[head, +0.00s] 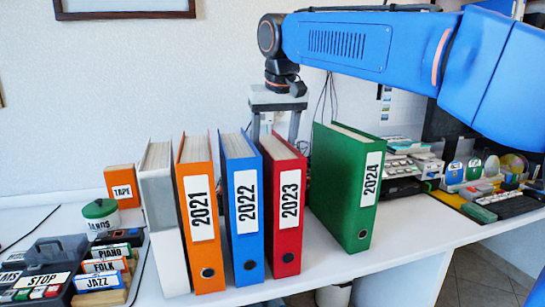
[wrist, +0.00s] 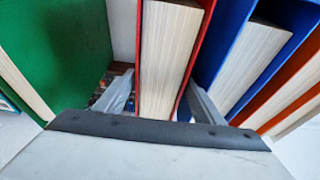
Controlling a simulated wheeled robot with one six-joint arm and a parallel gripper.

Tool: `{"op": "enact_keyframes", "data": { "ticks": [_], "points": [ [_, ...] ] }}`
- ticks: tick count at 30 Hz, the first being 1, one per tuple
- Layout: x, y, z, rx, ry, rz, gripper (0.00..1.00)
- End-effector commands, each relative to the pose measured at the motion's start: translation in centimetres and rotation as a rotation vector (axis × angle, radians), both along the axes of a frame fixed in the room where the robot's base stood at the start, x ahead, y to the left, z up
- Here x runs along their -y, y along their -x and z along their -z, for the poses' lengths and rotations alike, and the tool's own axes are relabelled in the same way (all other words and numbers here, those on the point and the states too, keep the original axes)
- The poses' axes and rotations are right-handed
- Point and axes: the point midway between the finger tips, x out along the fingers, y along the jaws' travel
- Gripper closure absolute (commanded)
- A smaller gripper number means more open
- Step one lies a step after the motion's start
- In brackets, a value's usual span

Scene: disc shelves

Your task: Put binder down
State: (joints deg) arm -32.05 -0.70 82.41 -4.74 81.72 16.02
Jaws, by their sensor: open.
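The red binder labelled 2023 (head: 289,205) stands upright on the white table (head: 330,262), close beside the blue binder 2022 (head: 243,205). The green binder 2024 (head: 350,195) stands apart to its right, turned at an angle. My gripper (head: 276,128) points down over the top of the red binder. In the wrist view, my gripper (wrist: 160,98) is open, with one finger on each side of the red binder (wrist: 168,60). The left finger is in the gap towards the green binder (wrist: 60,60); the right finger is by the blue binder (wrist: 225,40). The fingertips are hidden in the head view.
The orange binder 2021 (head: 200,215) and a white binder (head: 165,215) continue the row leftward. A STOP case (head: 45,270), labelled boxes (head: 100,270) and a TAPE box (head: 121,184) lie at left. Clutter and a keyboard (head: 512,205) fill the right end.

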Motion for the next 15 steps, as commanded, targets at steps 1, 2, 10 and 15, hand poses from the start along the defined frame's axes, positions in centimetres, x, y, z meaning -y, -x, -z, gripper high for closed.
{"op": "enact_keyframes", "data": {
  "ticks": [1, 2, 10, 15],
  "points": [
    [0.1, 0.3, -1.1, 0.003, -0.002, 0.0, 0.38],
    [0.1, 0.4, -1.6, 0.003, -0.002, 0.0, 0.38],
    [0.4, 1.5, -5.3, 0.001, 0.0, -0.001, 0.38],
    [0.5, 1.9, -6.2, 0.0, 0.0, -0.001, 0.38]
  ]
}}
